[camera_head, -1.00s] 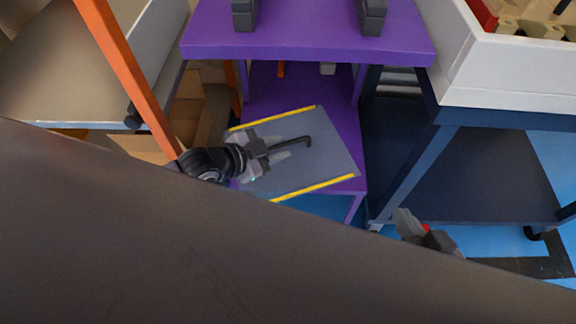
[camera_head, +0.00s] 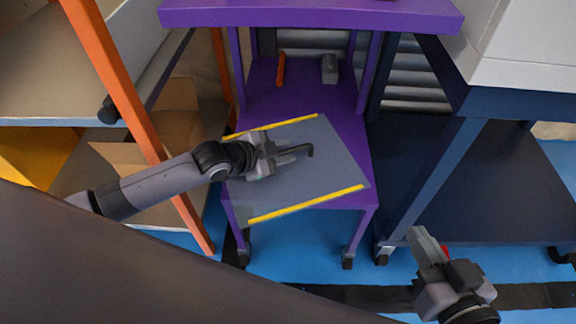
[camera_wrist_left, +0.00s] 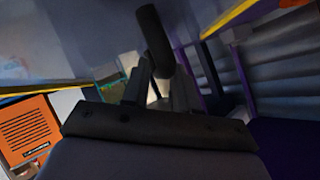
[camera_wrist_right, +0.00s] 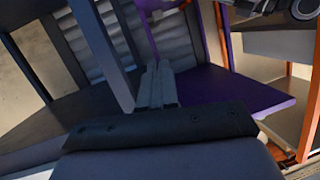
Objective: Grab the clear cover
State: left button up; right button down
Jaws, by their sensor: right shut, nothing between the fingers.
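The clear cover (camera_head: 330,178) is a see-through grey sheet with yellow strips on two opposite edges and a dark bent handle (camera_head: 298,150). It lies over the lower part of the purple cart in the head view, and its near-left corner sticks out past the cart. My left gripper (camera_head: 268,156) is at the handle. In the left wrist view its fingers (camera_wrist_left: 160,88) are a little apart, with the dark handle (camera_wrist_left: 158,40) between them, and seem closed on it. My right gripper (camera_head: 420,240) is shut and empty, right of the cover and apart from it.
The purple cart (camera_head: 310,14) has a top shelf above and behind the cover. An orange post (camera_head: 115,85) stands left, beside my left arm. A dark blue cart (camera_head: 450,180) stands right. Blue floor (camera_head: 310,245) is open in front of the purple cart.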

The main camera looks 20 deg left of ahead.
pick_arm(q)
jog(key=shift+x, duration=0.95)
grip_shut()
jog(key=shift+r, duration=0.1)
